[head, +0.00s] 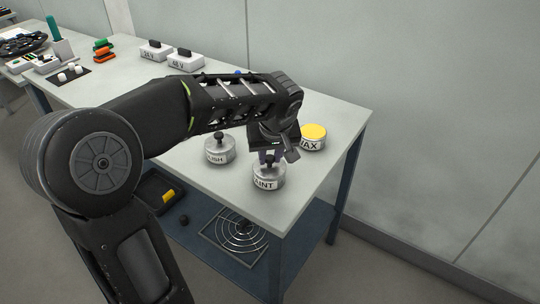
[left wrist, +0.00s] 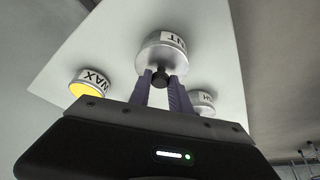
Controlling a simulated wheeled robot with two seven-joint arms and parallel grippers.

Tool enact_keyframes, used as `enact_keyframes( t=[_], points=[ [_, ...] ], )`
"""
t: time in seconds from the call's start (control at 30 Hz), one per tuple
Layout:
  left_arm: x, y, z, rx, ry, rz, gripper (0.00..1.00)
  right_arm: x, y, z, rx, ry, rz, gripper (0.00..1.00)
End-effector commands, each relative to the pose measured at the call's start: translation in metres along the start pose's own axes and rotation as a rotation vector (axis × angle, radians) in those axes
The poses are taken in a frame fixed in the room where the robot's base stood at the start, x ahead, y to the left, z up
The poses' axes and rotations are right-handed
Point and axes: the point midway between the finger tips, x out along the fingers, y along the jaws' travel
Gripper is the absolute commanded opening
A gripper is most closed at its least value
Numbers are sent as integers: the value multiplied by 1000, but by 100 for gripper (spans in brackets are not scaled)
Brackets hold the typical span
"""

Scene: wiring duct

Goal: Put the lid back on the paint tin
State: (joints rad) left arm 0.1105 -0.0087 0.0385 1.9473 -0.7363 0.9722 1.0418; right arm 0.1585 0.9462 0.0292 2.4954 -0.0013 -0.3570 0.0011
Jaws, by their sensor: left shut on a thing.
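The paint tin (head: 268,183) is a short silver tin with a white label, standing upright near the table's front corner. It also shows in the left wrist view (left wrist: 163,52). Its silver lid with a black knob (left wrist: 160,78) is at the tin's top; I see no clear gap between them, but cannot tell if it is fully seated. My left gripper (head: 268,155) comes down from above and is shut on the knob, with a finger on each side in the left wrist view (left wrist: 161,90). My right gripper is not in view.
A wax tin (head: 313,138) with a yellow top stands behind right. A lidded tin with a black knob (head: 219,151), label partly readable, stands to the left. White labelled blocks (head: 185,60) sit farther back. The table's front edge is close to the paint tin.

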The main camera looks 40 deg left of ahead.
Motion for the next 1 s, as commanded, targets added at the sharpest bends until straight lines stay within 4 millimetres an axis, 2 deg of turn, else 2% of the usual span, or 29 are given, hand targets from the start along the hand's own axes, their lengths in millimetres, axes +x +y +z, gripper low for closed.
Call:
enact_keyframes(
  t=[0.13,0.17,0.43,0.63,0.9,1.0],
  points=[
    [0,0,0,0,0,0,0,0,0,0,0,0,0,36],
    [0,0,0,0,0,0,25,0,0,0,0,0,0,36],
    [0,0,0,0,0,0,48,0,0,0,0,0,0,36],
    [0,0,0,0,0,0,49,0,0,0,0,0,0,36],
    [0,0,0,0,0,0,71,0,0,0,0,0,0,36],
    [0,0,0,0,0,0,71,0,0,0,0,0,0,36]
  ],
)
